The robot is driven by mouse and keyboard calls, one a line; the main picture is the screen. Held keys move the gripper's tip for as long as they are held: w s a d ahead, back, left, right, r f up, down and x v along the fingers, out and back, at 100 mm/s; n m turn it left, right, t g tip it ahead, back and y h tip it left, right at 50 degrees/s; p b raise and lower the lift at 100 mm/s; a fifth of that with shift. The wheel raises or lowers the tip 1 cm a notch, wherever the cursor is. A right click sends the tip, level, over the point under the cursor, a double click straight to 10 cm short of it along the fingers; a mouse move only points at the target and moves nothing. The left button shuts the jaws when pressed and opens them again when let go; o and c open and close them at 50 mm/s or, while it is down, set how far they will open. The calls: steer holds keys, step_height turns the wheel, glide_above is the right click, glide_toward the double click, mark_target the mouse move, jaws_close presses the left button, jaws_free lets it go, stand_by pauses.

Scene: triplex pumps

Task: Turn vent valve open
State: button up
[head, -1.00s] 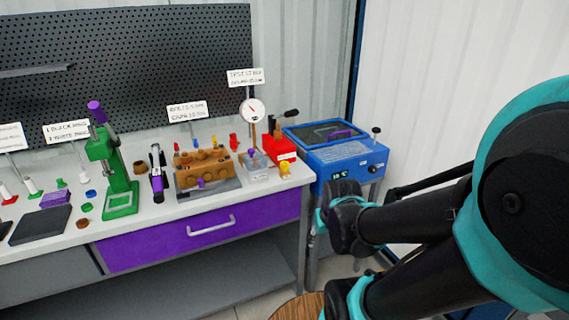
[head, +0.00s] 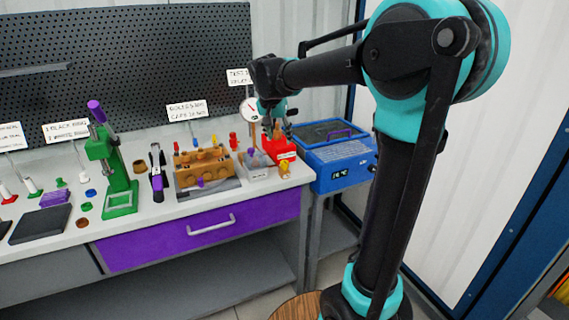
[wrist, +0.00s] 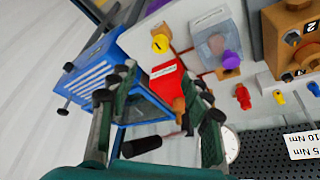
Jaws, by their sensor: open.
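The red test pump (head: 279,147) stands at the right end of the bench, and it also shows in the wrist view (wrist: 164,82). A yellow knob (head: 284,169) sits at its front; the wrist view shows this knob too (wrist: 161,41). A clear box (head: 257,166) with a purple knob (wrist: 231,59) stands beside the pump. I cannot tell for sure which knob is the vent valve. My gripper (head: 276,128) is above the red pump. In the wrist view my gripper (wrist: 160,78) is open and empty, its fingers either side of the pump's body.
A pressure gauge (head: 247,110) stands close behind the pump. The pump's black handle (wrist: 142,146) lies near my fingers. A blue machine (head: 338,160) stands right of the bench. A brown pump block (head: 203,165) and a green press (head: 112,170) are further left.

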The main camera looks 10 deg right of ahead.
mark_target(285, 162)
steer(key=x, duration=1.5)
steer(key=shift+r, duration=0.1)
jaws_close()
